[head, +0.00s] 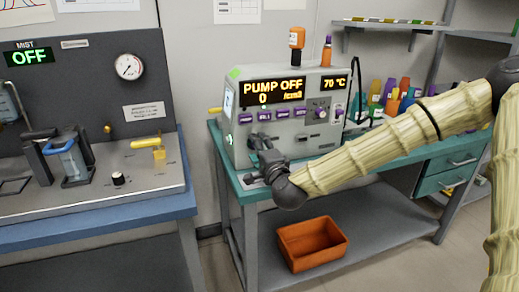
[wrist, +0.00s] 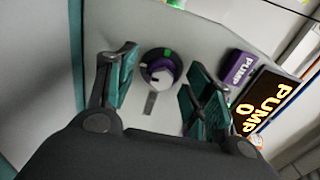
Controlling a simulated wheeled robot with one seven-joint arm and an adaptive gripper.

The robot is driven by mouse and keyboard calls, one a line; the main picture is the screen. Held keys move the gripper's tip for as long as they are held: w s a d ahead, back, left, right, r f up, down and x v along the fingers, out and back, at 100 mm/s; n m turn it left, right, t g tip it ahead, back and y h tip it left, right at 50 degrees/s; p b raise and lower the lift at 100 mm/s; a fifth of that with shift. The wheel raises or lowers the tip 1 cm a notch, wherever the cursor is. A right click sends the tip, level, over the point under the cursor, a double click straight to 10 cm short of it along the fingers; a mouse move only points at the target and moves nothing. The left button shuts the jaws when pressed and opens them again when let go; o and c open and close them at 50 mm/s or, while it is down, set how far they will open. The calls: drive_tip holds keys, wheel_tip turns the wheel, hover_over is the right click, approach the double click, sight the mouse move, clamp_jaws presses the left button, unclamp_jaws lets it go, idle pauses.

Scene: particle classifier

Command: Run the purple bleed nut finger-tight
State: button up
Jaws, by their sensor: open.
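A round purple-ringed knob with a dark body and a green mark (wrist: 160,67) sits on the pale instrument face in the wrist view; it is the only purple round fitting there, and I take it as the bleed nut. My gripper (wrist: 162,84) is open, with one green-padded finger on each side of the knob and a gap to each. Whether the fingertips reach its depth I cannot tell. In the head view my gripper (head: 259,143) is at the lower left of the front of the grey pump unit (head: 285,148) and hides the knob.
The pump display (head: 273,92) reads PUMP OFF, 0, with 70 °C beside it. Purple labels and another knob (head: 323,113) are on the same face. The unit stands on a teal bench; an orange bin (head: 312,243) is on the shelf below. A mist station (head: 90,120) stands left.

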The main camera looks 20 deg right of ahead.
drive_tip(key=s, duration=1.2)
drive_tip(key=shift+d, duration=0.25)
drive_tip(key=s+a+f+n+g+y, duration=0.1)
drive_tip(key=s+a+f+n+g, duration=0.2)
drive_tip(key=f, duration=0.8)
drive_tip(key=s+a+f+n+g, duration=0.1)
drive_tip(key=s+f+n+g, duration=0.3)
drive_tip(key=f, duration=0.6)
drive_tip(key=s+a+f+n+g+y, duration=0.15)
drive_tip(key=s+f, duration=0.35)
drive_tip(key=f, duration=0.6)
drive_tip(key=s+d+f+n+g+h, duration=0.25)
drive_tip(key=s+f+n+g, duration=0.2)
drive_tip(key=s+f, duration=0.6)
drive_tip(key=s+d+f+n+g+h, duration=0.1)
drive_tip(key=s+d+f+n+g, duration=0.3)
drive_tip(key=s+f, duration=0.7)
wheel_tip(320, 180, up, 20)
drive_tip(key=s+a+g+p, duration=0.1)
drive_tip(key=s+p, duration=0.1)
drive_tip(key=p, duration=1.5)
drive_tip(key=shift+s+a+r, duration=0.2)
drive_tip(key=shift+s+r, duration=0.05)
drive_tip(key=shift+s, duration=0.1)
